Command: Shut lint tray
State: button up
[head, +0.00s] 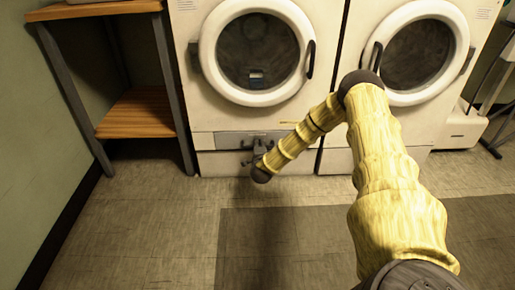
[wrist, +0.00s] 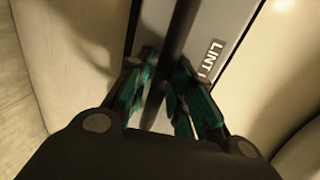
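The lint tray (head: 236,140) is a grey front low on the left white machine. A dark bar handle (wrist: 178,45) crosses in front of this face. My gripper (wrist: 168,80) has its green-padded fingers drawn in on both sides of the handle, close against it. In the head view, my gripper (head: 250,148) is small and dark at the tray front. How far the tray stands out is hard to tell from here.
A second white machine (head: 420,60) stands to the right, partly behind my yellow arm. A shelf with wooden boards (head: 138,113) stands to the left. The tiled floor (head: 150,225) in front is clear, with a darker mat (head: 285,245) on it.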

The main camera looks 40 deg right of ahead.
jog(key=shift+o, duration=0.2)
jog(key=shift+s, duration=0.1)
jog(key=v, duration=1.2)
dwell(0.4)
